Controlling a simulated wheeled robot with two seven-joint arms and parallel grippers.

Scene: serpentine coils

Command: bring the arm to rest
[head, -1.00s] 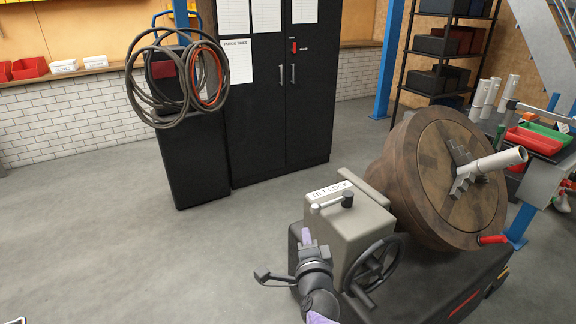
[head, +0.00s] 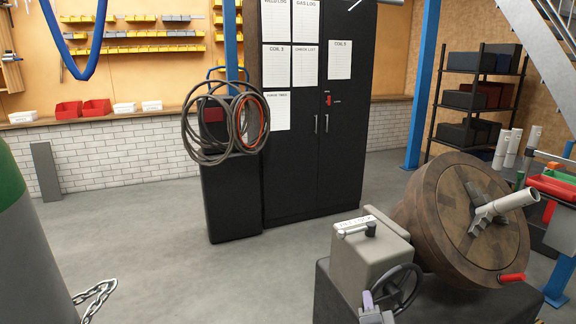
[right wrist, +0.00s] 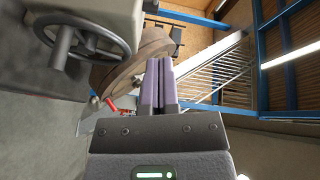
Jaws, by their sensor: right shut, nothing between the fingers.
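My right gripper (head: 368,302) shows at the bottom edge of the head view, in front of the grey tilt-lock box and beside its handwheel. In the right wrist view its two purple fingers (right wrist: 158,88) are together with nothing between them. The fingers point up past the handwheel (right wrist: 82,40) and the round wooden table, apart from both as far as I can tell. Most of my right arm is below the head view. My left gripper is not in view.
The positioner with its grey box (head: 365,250), black handwheel (head: 398,290) and wooden disc (head: 470,220) stands at right. A black cabinet (head: 325,130) and coiled cables (head: 225,125) are behind. A gas cylinder (head: 30,250) and chain (head: 95,295) are at left. The middle floor is clear.

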